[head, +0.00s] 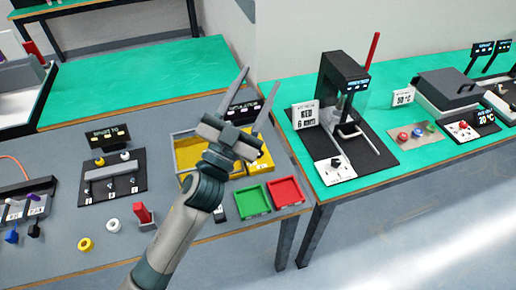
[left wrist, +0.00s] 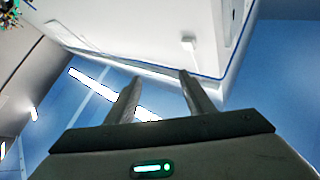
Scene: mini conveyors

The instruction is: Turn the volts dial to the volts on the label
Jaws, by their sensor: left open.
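My left gripper (head: 261,78) is open and empty, raised in front of the grey bench with its fingers pointing up. In the left wrist view its two fingers (left wrist: 158,84) stand apart with nothing between them. A yellow unit (head: 262,163) is partly hidden behind the gripper, beside a yellow tray (head: 181,161). A dark sign (head: 240,111) stands behind it, with lettering too small to read surely. I cannot make out the volts dial or a label with volts; the gripper and arm cover part of this area. My right gripper is not in view.
Green (head: 252,202) and red (head: 286,192) bins sit at the grey bench's front right. A press station (head: 343,75) with a label card (head: 305,115) stands on the green bench to the right. Loose rings and a red-handled piece (head: 143,213) lie at the front left.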

